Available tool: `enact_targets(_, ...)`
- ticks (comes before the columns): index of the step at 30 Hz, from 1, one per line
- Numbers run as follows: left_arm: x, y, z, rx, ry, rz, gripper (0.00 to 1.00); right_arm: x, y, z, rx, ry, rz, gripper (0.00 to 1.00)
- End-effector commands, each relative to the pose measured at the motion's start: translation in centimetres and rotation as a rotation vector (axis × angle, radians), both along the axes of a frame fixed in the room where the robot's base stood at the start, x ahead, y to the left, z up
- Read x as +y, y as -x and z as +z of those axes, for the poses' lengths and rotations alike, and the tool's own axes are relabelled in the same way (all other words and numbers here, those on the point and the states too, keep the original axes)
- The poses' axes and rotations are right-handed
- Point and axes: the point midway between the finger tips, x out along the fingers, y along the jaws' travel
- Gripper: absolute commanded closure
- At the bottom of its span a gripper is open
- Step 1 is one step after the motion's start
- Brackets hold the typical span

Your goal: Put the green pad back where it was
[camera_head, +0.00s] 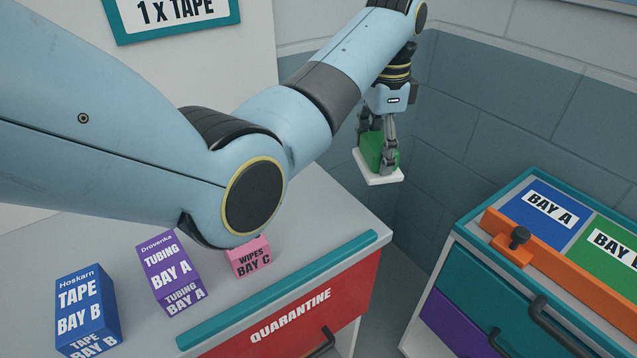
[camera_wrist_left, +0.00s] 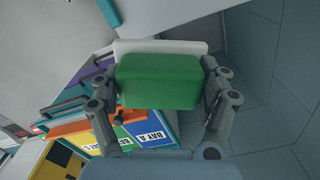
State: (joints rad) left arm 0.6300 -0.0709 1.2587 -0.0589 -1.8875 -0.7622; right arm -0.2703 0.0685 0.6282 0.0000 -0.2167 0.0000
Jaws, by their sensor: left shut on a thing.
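The green pad (camera_head: 373,150) is a green block with a white layer on its underside. My left gripper (camera_head: 378,143) is shut on its green part and holds it in the air, white side down. It hangs in front of the grey block wall, beyond the quarantine cabinet's far right corner and apart from any surface. In the left wrist view, the green pad (camera_wrist_left: 158,82) sits between both fingers, with the white layer showing past its far edge. My right gripper is not in view.
The quarantine cabinet (camera_head: 341,273) carries a blue tape box (camera_head: 85,303), a purple tubing box (camera_head: 168,267) and a pink wipes box (camera_head: 249,258). A teal drawer unit (camera_head: 485,274) stands at right, with an orange bar (camera_head: 560,270) and bay panels on top. A gap separates the units.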

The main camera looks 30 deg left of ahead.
Motion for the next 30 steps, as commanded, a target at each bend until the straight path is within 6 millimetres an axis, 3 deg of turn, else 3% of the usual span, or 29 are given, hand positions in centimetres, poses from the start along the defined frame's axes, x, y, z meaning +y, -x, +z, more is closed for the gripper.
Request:
enact_targets(2, 0.9, 0.6, -0.5, 0.004, -0.001, 0.002, 0.58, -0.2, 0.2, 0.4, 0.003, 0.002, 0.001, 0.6)
enact_targets(7, 4.3, 2.8, -2.7, 0.006, -0.006, 0.003, 0.58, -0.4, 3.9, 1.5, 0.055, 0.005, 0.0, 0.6)
enact_targets(11, 6.9, 4.5, -4.5, 0.005, -0.005, 0.003, 0.58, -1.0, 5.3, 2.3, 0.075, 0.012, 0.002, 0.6)
enact_targets(17, 9.4, 6.0, -6.5, 0.002, -0.002, 0.001, 0.58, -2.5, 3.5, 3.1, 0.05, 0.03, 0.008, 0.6)
enact_targets(21, 9.7, 6.3, -7.4, 0.003, 0.0, 0.0, 0.58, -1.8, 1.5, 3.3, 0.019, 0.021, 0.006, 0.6)
enact_targets(26, 9.7, 6.3, -9.9, 0.003, 0.0, 0.001, 0.58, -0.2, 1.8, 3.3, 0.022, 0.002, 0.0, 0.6)
enact_targets(30, 9.7, 6.3, -10.9, 0.001, -0.001, 0.0, 0.58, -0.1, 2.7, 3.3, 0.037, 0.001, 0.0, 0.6)
